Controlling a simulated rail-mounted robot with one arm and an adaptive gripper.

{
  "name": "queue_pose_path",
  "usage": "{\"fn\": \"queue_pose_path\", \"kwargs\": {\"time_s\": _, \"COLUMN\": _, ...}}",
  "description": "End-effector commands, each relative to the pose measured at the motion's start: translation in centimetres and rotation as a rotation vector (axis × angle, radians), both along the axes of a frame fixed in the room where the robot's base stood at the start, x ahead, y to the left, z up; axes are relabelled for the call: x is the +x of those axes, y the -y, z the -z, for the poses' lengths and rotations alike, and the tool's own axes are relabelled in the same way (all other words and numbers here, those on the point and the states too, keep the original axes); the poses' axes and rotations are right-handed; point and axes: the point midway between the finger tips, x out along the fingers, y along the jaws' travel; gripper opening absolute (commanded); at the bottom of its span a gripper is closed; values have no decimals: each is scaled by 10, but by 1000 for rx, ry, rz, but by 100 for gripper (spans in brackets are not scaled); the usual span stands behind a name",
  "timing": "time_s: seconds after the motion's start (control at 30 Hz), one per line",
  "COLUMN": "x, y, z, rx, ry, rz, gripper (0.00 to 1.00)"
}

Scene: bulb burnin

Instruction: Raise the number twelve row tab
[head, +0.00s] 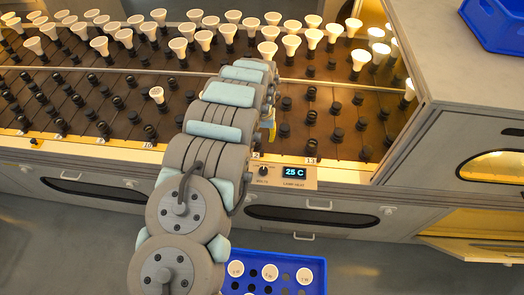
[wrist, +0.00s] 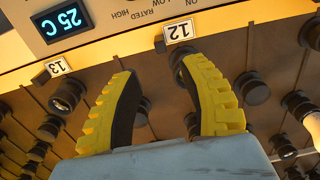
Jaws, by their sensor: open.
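The white number 12 tab (wrist: 178,32) shows upside down in the wrist view, on the light front strip of the rack. A small dark peg sits beside it. In the head view the tab (head: 256,155) is partly covered by my arm. My gripper (wrist: 158,68) is open and empty, its two yellow fingers spread and pointing toward the front strip. The tab lies just beyond the fingertips, apart from them in the picture; exact depth is hard to tell. In the head view only a bit of yellow finger shows beside my arm.
The number 13 tab (wrist: 57,68) is to the left in the wrist view. Dark sockets stand around the fingers. A panel with a 25 C display (head: 294,172) is fixed to the rack front. A blue crate (head: 322,275) holding white bulbs is below; white bulbs line the back rows.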

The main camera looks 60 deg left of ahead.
Motion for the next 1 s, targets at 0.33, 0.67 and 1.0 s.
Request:
{"fn": "queue_pose_path", "kwargs": {"time_s": 0.33, "x": -1, "y": 0, "z": 40, "rx": -2, "ry": -1, "rz": 1, "gripper": 42}}
{"fn": "queue_pose_path", "kwargs": {"time_s": 0.67, "x": -1, "y": 1, "z": 70, "rx": -3, "ry": -1, "rz": 0, "gripper": 42}}
{"fn": "queue_pose_path", "kwargs": {"time_s": 1.0, "x": 0, "y": 0, "z": 85, "rx": 0, "ry": 1, "rz": 0, "gripper": 42}}
